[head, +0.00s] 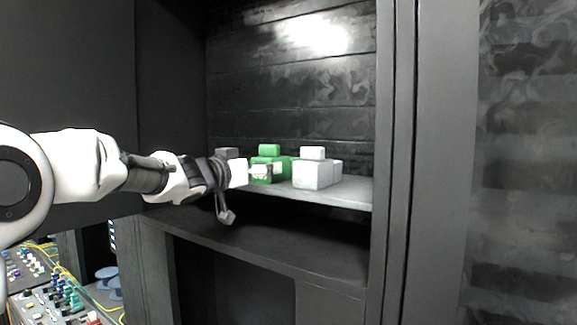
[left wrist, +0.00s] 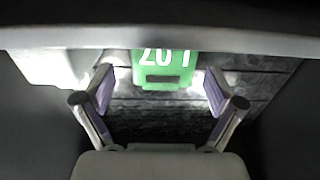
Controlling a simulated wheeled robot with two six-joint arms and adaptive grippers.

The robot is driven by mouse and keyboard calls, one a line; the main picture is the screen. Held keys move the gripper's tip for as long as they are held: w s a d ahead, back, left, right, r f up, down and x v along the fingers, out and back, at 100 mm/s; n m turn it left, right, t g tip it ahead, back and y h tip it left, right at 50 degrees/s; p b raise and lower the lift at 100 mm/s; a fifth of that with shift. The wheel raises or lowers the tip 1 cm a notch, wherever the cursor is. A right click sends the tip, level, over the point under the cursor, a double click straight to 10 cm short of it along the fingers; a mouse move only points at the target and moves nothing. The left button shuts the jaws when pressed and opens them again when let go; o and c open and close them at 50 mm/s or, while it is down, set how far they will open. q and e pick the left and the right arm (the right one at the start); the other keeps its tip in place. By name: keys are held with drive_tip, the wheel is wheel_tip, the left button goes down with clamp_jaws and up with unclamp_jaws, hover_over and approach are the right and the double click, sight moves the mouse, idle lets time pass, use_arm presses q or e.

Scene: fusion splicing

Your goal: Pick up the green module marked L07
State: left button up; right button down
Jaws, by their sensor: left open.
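The green module marked L07 (left wrist: 163,68) shows in the left wrist view at the top centre, its white lettering upside down. In the head view, green blocks (head: 269,150) stand on the grey shelf, partly hidden by my left gripper; no marking is readable there. My left gripper (left wrist: 160,88) is open and empty, its two fingers spread to either side below the green face, apart from it. In the head view the left gripper (head: 244,191) reaches in from the left at the shelf's front edge. My right gripper is not in view.
White blocks (head: 310,174) stand just right of the green ones, and a grey block (head: 227,153) stands behind the gripper. The shelf (head: 345,192) is bare at its right end. Dark cabinet walls and a post (head: 393,160) enclose it. A cluttered panel (head: 60,295) lies lower left.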

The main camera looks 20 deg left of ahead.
use_arm(q)
drive_tip(key=w+p, duration=0.1)
drive_tip(key=w+r+p, duration=0.1)
drive_tip(key=shift+w+d+p, duration=0.15)
drive_tip(key=shift+w+p, duration=0.2)
drive_tip(key=shift+p, duration=0.05)
drive_tip(key=x, duration=0.2)
drive_tip(key=p+x, duration=0.1)
drive_tip(key=shift+w+d+f, duration=0.3)
drive_tip(key=shift+d+f, duration=0.05)
drive_tip(key=shift+w+d+f, duration=0.1)
drive_tip(key=shift+w+f, duration=0.1)
drive_tip(key=shift+w, duration=0.05)
drive_tip(key=shift+s+a+r, duration=0.1)
drive_tip(key=shift+s+a, duration=0.15)
drive_tip(key=shift+s, duration=0.05)
drive_tip(key=shift+c, duration=1)
drive_tip(key=shift+s+a+r, duration=0.1)
drive_tip(key=shift+s+a, duration=0.05)
drive_tip(key=shift+s, duration=0.05)
drive_tip(key=c, duration=0.6)
drive_tip(key=shift+s, duration=0.1)
drive_tip(key=c, duration=0.6)
drive_tip(key=shift+w+d, duration=0.2)
drive_tip(key=shift+w, duration=0.05)
